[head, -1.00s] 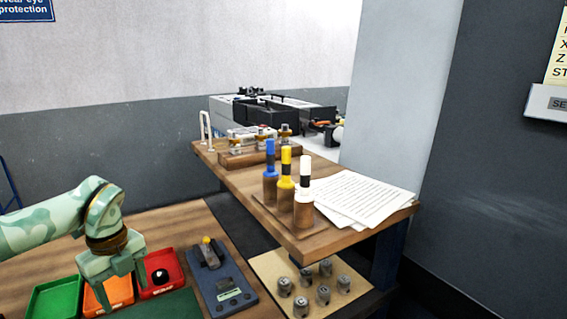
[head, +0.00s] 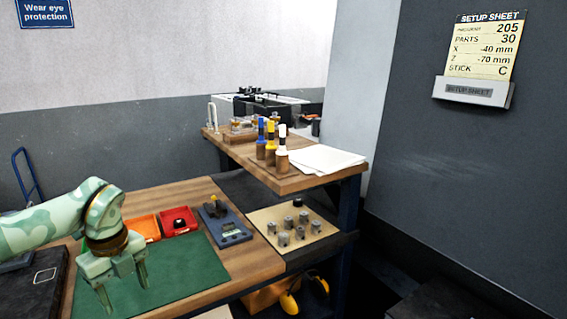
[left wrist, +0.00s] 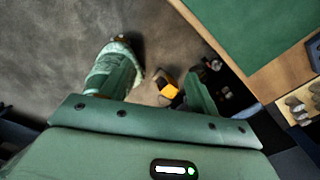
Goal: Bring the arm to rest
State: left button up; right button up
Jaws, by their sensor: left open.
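My left gripper (head: 122,288) hangs over the green mat (head: 185,268) on the lower wooden bench in the head view. Its two fingers point down, spread apart, with nothing between them. The left wrist view shows the fingers (left wrist: 155,85) apart, with the floor and a small orange item beyond them. The green mat also shows at the upper right of the left wrist view (left wrist: 265,35). My right gripper is in neither view.
Behind the mat are an orange tray (head: 146,227), a red tray (head: 178,221) and a blue gauge (head: 226,227). Several metal parts stand on a pale board (head: 265,219). A raised shelf (head: 300,181) holds blue, yellow and white-topped tools. Yellow ear defenders (head: 290,302) hang below.

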pick_arm(q)
jog(key=w+d+f+t+h, duration=0.2)
jog(key=d+f+h, duration=1.15)
jog(key=d, duration=0.65)
notch_tip(320, 180, down, 13)
jog(key=a+n+t+y, duration=0.2)
jog(key=a+n+t, duration=0.1)
jog(key=n+t, duration=0.45)
jog(key=s+a+f+n+g+y, duration=0.1)
jog(key=s+a+f+n+y, duration=0.4)
jog(key=s+f, duration=0.55)
jog(key=s+a+f+n+y, duration=0.4)
jog(key=s+f, duration=0.6)
jog(key=f, duration=0.1)
jog(key=s+f+n+g+y, duration=0.1)
jog(key=s+f+g, duration=0.1)
jog(key=s, duration=0.8)
jog(key=s+a+f+n+g, duration=0.1)
jog(key=s+f+g, duration=0.2)
jog(key=s, duration=0.7)
jog(key=s+a+f+n+g+y, duration=0.1)
jog(key=s+f+n+g, duration=0.1)
jog(key=s, duration=0.8)
jog(key=shift+f+y, duration=0.35)
jog(key=shift+f, duration=0.55)
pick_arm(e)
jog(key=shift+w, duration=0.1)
